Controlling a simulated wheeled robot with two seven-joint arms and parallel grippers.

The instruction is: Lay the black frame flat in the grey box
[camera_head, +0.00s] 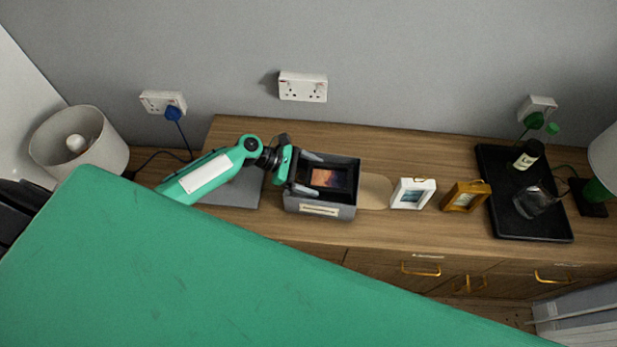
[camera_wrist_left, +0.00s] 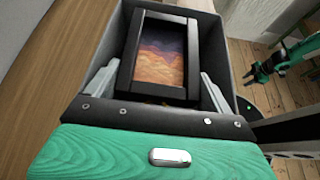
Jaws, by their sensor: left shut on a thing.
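The black frame (camera_head: 330,178), with an orange and purple picture, is inside the open grey box (camera_head: 320,210), picture side up. My left gripper (camera_head: 309,173) reaches in from the left and is shut on the frame. In the left wrist view the frame (camera_wrist_left: 160,52) sits between the two grey fingers, within the box walls (camera_wrist_left: 215,50). It looks roughly level, but whether it touches the box floor is hidden. My right gripper (camera_wrist_left: 254,73) shows small and dark at the right of the wrist view, away from the box; its jaws are unclear.
A white frame (camera_head: 413,194) and a gold frame (camera_head: 465,197) stand right of the box on the wooden cabinet. A black tray (camera_head: 530,229) holds a bottle and a glass. A grey flat panel (camera_head: 243,193) lies left of the box, and a lamp (camera_head: 80,147) stands farther left.

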